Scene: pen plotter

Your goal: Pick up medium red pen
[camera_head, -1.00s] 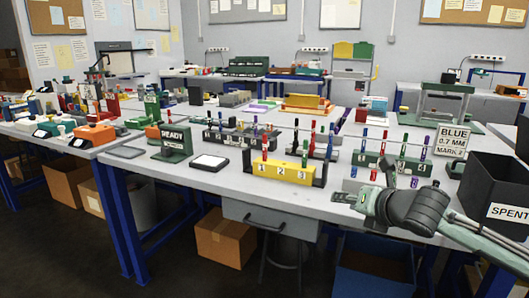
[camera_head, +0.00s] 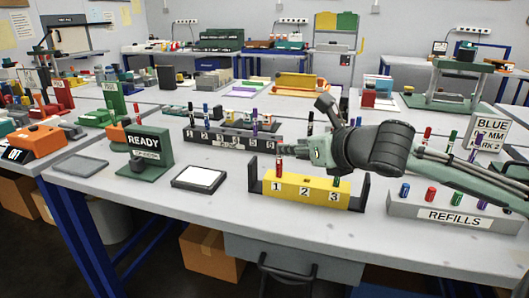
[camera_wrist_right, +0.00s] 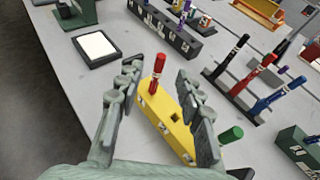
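A red pen (camera_head: 279,165) stands upright in slot 1 of the yellow block (camera_head: 307,190), which is numbered 1, 2, 3. Slot 2 looks empty; a green pen (camera_wrist_right: 231,134) stands at the far end. Another red pen (camera_wrist_right: 236,44) stands in a dark holder. No size marking is readable on these pens, so I cannot tell which is medium. My right gripper (camera_head: 284,150) is just above and behind the block's left end. In the wrist view, its spread fingers (camera_wrist_right: 158,75) flank the red pen in slot 1, with gaps visible. My left gripper is not in view.
A long dark numbered rack (camera_head: 232,140) with pens stands behind. A white pad (camera_head: 199,177) and green READY stand (camera_head: 147,150) lie left. A grey REFILLS tray (camera_head: 410,210) and BLUE sign (camera_head: 490,125) are right. The table front left of the block is clear.

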